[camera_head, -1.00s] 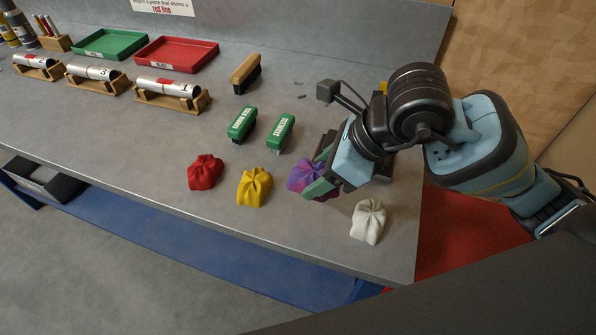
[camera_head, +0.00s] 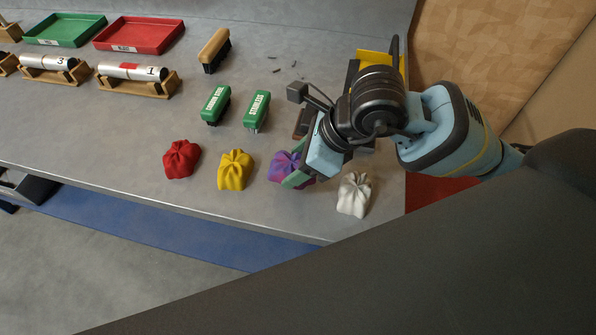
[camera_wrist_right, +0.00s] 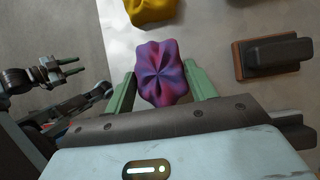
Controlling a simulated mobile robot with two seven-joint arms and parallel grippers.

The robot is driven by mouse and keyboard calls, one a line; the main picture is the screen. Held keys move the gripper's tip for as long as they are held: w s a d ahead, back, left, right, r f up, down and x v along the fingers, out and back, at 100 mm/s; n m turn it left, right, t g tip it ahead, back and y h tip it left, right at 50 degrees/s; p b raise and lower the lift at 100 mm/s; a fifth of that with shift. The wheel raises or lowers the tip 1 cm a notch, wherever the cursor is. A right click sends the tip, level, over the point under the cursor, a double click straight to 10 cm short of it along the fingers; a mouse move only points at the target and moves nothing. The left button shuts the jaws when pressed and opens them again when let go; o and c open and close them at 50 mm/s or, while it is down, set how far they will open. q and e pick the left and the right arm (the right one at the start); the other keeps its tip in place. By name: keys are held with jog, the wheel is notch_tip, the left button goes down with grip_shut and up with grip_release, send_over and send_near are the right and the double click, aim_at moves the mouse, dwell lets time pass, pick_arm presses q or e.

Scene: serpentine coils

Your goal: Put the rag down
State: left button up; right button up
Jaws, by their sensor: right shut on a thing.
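The purple rag (camera_head: 284,165) is a bunched cloth in a row with other coloured rags near the bench's front edge. My right gripper (camera_head: 292,168) is around it, and its green fingers hide part of it. In the right wrist view the rag (camera_wrist_right: 162,80) sits between the two fingers (camera_wrist_right: 160,88), which hold it from both sides. It is at or close to the bench top; I cannot tell whether it touches.
A white rag (camera_head: 354,195) lies just right of my gripper; yellow (camera_head: 235,170) and red (camera_head: 181,159) rags lie left. Green-topped brushes (camera_head: 257,110) and a dark block with a brown base (camera_wrist_right: 270,56) stand behind. Trays (camera_head: 139,36) and tube stands (camera_head: 138,82) are further back.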

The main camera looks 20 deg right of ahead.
jog(key=shift+f, duration=1.9)
jog(key=o, duration=1)
jog(key=v, duration=1.2)
jog(key=shift+a, duration=0.1)
